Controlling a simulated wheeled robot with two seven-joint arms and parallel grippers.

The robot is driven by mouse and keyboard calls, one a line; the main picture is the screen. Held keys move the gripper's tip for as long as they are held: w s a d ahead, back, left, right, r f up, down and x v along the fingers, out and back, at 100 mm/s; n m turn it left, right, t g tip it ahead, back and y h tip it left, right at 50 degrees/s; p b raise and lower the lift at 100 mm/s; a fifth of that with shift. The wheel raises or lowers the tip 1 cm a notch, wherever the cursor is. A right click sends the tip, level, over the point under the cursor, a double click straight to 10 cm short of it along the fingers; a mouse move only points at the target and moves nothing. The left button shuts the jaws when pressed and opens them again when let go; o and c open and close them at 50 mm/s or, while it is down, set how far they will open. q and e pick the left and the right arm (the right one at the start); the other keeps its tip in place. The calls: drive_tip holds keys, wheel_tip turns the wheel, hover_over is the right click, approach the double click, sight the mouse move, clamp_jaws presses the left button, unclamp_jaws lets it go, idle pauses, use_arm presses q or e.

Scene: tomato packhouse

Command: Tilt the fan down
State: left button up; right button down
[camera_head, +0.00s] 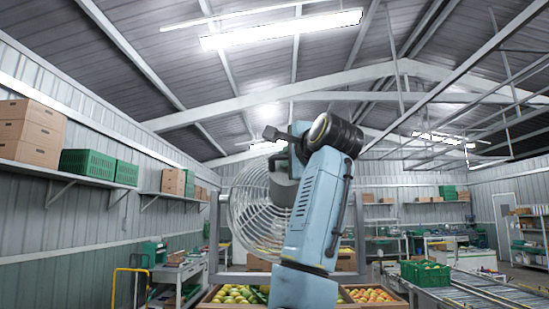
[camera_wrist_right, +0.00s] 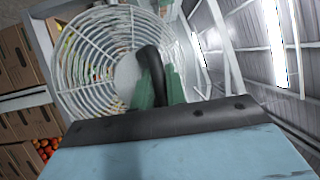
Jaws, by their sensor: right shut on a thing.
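The fan (camera_head: 252,208) has a round white wire guard and stands in the middle of the head view, partly hidden behind my right arm. In the right wrist view the fan's guard (camera_wrist_right: 92,62) fills the upper middle, with a pale hub at its centre. My right gripper (camera_head: 277,135) is up at the fan's top edge in the head view. In the right wrist view its green fingers (camera_wrist_right: 160,88) are shut on a dark curved handle (camera_wrist_right: 152,70) in front of the guard. Where the handle joins the fan is hidden. My left gripper is not in view.
Crates of green and orange-red tomatoes (camera_head: 370,296) stand below the fan. A shelf (camera_head: 60,174) with cardboard boxes and green crates runs along the left wall. A roller conveyor (camera_head: 470,290) with a green crate (camera_head: 426,274) is at the right.

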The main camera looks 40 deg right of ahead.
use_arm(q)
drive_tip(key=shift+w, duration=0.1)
use_arm(e)
drive_tip(key=shift+s+r, duration=0.15)
drive_tip(key=shift+r, duration=0.2)
drive_tip(key=c, duration=1.8)
unclamp_jaws()
drive_tip(key=o, duration=0.4)
drive_tip(key=shift+f, duration=0.1)
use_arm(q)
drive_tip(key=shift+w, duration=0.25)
